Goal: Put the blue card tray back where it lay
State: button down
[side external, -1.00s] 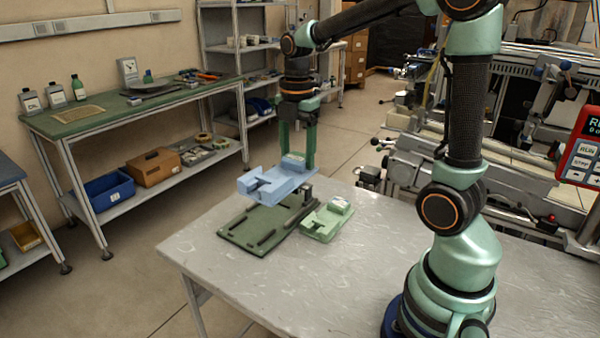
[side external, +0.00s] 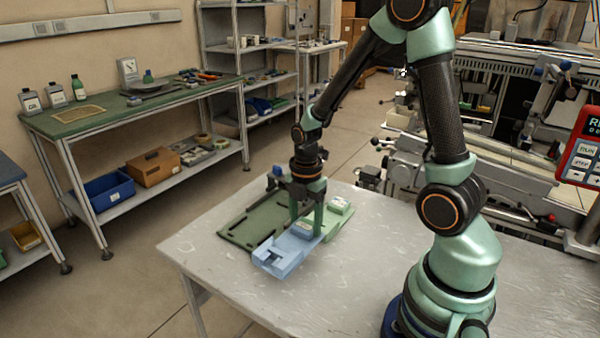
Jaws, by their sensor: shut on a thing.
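The pale blue card tray (side external: 279,257) is at the front of the grey table, just in front of the dark green board. My gripper (side external: 306,227) points down and is shut on the raised block at the tray's back end. The tray looks level and at or very near the tabletop; I cannot tell whether it touches. The green board (side external: 239,233) lies flat with dark rails on it, and nothing blue is on it. The pale green tray (side external: 338,220) is to the right, behind the blue tray and partly hidden by my gripper and the blue tray.
The grey table (side external: 345,285) is clear in front and to the right of the blue tray. A small dark clamp-like part with a blue top (side external: 276,178) stands behind the board. A red control box (side external: 583,150) is at the right edge.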

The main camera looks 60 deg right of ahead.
aim_at(305, 237)
jog(key=shift+f, duration=2.5)
jog(key=shift+f, duration=0.1)
jog(key=shift+c, duration=0.5)
grip_release()
notch_tip(305, 237, up, 12)
jog(key=shift+r, duration=0.15)
jog(key=s+a+r+m+t, duration=0.1)
jog(key=a+r+m, duration=0.3)
jog(key=m, duration=0.5)
jog(key=s+a+r+m+t, duration=0.2)
jog(key=a+r+m+t, duration=0.2)
jog(key=r+m, duration=0.3)
jog(key=shift+s+a+r+m+t, duration=0.2)
jog(key=shift+r+m+t, duration=0.15)
jog(key=shift+m, duration=0.55)
